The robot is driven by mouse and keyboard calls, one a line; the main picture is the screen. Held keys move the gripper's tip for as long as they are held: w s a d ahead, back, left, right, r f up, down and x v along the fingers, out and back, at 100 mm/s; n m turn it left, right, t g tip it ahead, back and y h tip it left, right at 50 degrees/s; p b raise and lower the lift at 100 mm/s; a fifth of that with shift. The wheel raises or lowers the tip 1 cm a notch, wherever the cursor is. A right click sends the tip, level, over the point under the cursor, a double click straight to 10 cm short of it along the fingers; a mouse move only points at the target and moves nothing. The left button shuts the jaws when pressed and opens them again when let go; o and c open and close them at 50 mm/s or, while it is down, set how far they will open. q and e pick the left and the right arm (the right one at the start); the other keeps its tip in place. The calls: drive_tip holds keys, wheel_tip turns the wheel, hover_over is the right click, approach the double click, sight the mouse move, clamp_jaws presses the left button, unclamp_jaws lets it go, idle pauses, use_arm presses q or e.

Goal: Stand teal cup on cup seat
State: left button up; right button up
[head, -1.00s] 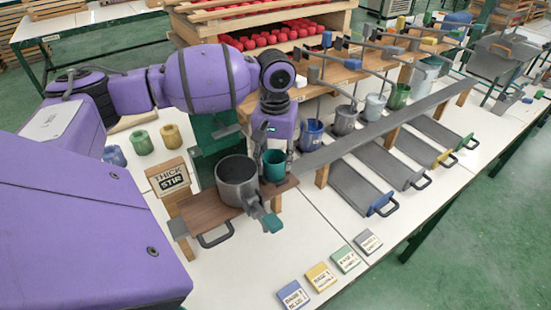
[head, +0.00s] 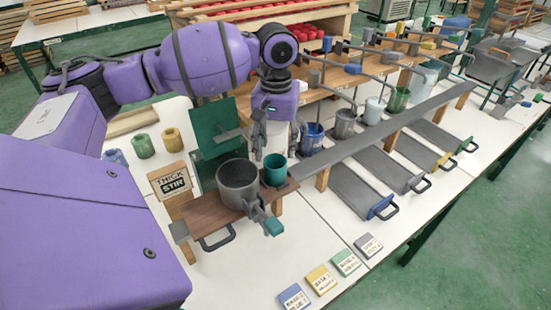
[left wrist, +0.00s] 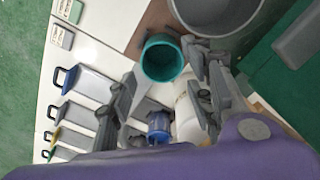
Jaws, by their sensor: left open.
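The teal cup (head: 276,170) stands upright on the brown wooden board (head: 206,216), right beside the large grey pot (head: 238,183). In the left wrist view the cup (left wrist: 162,60) shows its open mouth, beyond and between the spread fingers. My left gripper (head: 274,143) is open and empty, just behind and above the cup, apparently apart from it. In the left wrist view the fingers (left wrist: 160,92) are wide apart. I cannot make out a separate cup seat; the cup's underside is hidden. My right gripper is not in view.
A grey lever with a teal end (head: 272,225) sticks out at the board's front. A "THICK STIR" sign (head: 172,182) stands left of the pot, a green panel (head: 215,135) behind it. A blue cup (head: 312,138) stands to the right.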

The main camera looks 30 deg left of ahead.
use_arm(q)
wheel_tip(320, 180, up, 6)
idle(0.5)
